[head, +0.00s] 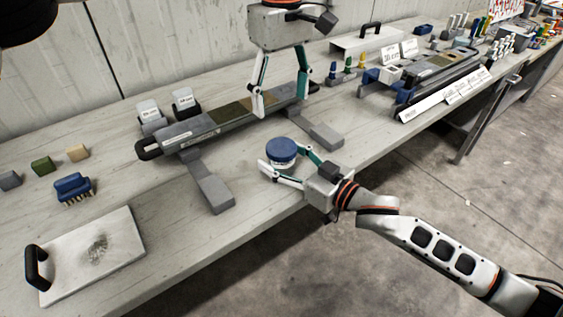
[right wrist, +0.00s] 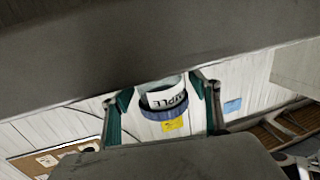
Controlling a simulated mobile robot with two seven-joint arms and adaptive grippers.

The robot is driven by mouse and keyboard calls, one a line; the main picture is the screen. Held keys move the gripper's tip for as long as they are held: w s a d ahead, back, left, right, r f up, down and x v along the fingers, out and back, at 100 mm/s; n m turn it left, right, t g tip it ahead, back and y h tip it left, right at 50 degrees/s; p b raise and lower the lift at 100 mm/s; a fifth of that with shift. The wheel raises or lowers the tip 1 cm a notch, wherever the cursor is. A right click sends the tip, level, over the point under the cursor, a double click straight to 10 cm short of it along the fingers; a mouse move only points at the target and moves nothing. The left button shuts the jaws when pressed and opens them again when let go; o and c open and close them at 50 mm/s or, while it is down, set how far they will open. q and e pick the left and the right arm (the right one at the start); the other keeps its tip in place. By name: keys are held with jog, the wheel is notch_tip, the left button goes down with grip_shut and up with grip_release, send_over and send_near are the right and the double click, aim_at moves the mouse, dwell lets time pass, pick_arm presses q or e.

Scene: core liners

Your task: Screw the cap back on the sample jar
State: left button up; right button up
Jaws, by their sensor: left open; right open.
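The sample jar (right wrist: 166,95) stands near the front edge of the bench, with a white label that reads partly "SAMPLE". The blue cap (head: 282,148) sits at the jar's top and hides most of it in the head view. It also shows as a blue ring in the right wrist view (right wrist: 164,113), where the picture looks upside down. Whether it is threaded on, I cannot tell. My right gripper (head: 278,158) is open, with one finger on each side of the jar; contact is unclear. My left gripper (head: 279,104) is open and empty, pointing down behind the jar, over the long grey core tray.
The long grey core tray (head: 185,130) lies behind the jar, its grey feet (head: 207,185) reaching forward on both sides. A blue brush (head: 73,187), small blocks (head: 43,166) and a white board with a black handle (head: 120,245) lie left.

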jog(key=v, duration=1.2)
